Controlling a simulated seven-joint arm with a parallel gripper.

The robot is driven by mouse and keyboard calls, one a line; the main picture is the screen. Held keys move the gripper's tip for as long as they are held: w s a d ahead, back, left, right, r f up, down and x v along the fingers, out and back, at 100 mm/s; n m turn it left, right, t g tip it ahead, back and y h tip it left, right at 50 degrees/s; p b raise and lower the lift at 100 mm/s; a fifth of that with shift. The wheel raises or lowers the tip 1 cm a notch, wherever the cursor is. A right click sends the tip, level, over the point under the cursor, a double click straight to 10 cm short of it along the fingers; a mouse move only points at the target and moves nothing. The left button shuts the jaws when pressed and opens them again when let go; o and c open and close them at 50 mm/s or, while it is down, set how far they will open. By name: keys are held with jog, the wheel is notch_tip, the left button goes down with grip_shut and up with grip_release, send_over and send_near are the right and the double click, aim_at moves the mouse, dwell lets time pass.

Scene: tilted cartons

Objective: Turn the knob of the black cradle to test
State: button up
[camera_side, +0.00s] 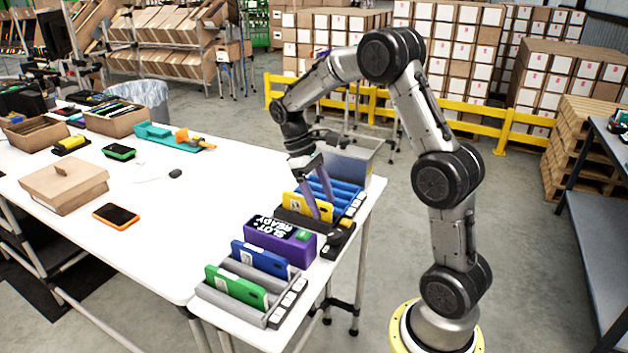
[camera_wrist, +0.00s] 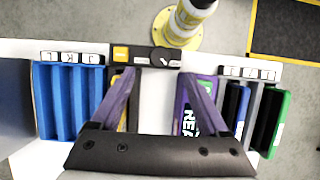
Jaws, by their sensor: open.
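The black cradle (camera_side: 298,219) stands near the table's right edge, with a yellow device (camera_side: 294,203) tilted in it. Its end panel carries an orange square (camera_wrist: 121,53) and a dark knob (camera_wrist: 165,60), with small white marks; the knob setting is too small to read. My gripper (camera_side: 323,207) is over the cradle with its two purple fingers spread and nothing between them. In the wrist view the fingertips (camera_wrist: 160,77) are apart, one over the cradle and one over the purple box, with the knob beyond them. I cannot tell whether a finger touches anything.
A purple box (camera_side: 280,240) reading "SLOT READY" stands beside the cradle. A blue rack (camera_wrist: 67,100) lies on its other side. A grey rack (camera_side: 235,310) holds blue and green devices. An orange-edged device (camera_side: 116,215) lies left; the table's middle is mostly clear.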

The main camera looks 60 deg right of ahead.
jog(key=v, duration=0.5)
jog(key=shift+w+r, duration=0.15)
jog(key=shift+r, duration=0.25)
jog(key=s+a+r+n+t+h, duration=0.1)
jog(key=s+a+r+n+t, duration=0.1)
jog(key=s+a+r+t, duration=0.5)
jog(key=s+a+f+m+t+y, duration=0.1)
jog(key=s+a+f+m+t, duration=0.1)
jog(key=s+a, duration=0.6)
jog(key=shift+s+a+t, duration=0.2)
jog(key=shift+s+t, duration=0.3)
jog(key=shift+s, duration=0.65)
jog(key=shift+c, duration=0.2)
